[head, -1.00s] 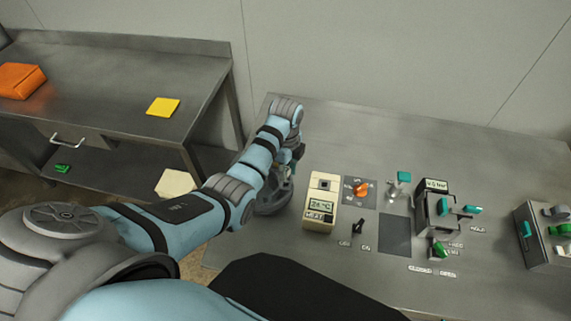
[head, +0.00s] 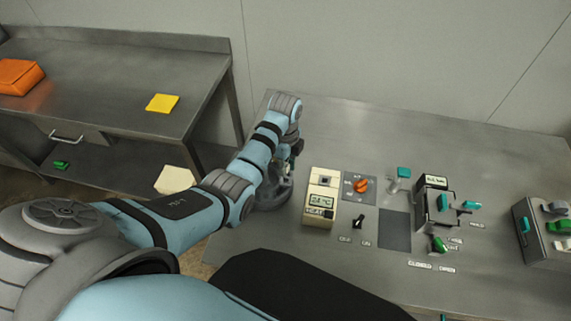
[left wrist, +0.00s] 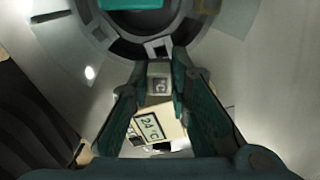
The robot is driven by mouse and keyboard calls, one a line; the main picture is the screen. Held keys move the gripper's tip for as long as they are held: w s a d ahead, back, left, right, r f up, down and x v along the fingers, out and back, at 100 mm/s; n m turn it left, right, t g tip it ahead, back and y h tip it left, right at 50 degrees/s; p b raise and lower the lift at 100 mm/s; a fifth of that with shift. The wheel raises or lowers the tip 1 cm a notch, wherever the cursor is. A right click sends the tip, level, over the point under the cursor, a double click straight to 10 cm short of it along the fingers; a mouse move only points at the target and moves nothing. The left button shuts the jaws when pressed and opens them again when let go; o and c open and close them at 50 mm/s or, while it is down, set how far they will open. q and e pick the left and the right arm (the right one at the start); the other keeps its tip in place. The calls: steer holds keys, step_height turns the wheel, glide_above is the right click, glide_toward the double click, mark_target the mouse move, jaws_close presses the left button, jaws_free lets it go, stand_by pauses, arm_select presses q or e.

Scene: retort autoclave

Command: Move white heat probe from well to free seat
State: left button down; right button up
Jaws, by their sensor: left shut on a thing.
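My left gripper (head: 291,158) is low over the round grey vessel (head: 270,198) at the bench's left end. A cream meter (head: 319,216) with a temperature readout stands to the right. A pale square with a dark centre (head: 325,181) is on its top end. My right gripper is not in view.
An orange knob (head: 361,185), a black lever (head: 358,221) and a grey box with teal handles (head: 432,204) stand right of the meter. Another box with handles (head: 546,238) is at the far right. A side table (head: 110,90) is at the left.

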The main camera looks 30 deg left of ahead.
arm_select(q)
steer(key=shift+w+d+f+b, duration=0.1)
steer(key=shift+f+b, duration=0.55)
steer(key=shift+f, duration=0.4)
steer(key=shift+f, duration=0.1)
steer(key=shift+f+b, duration=0.3)
steer(key=shift+f, duration=0.35)
steer(key=shift+f, duration=0.2)
stand_by(0.5)
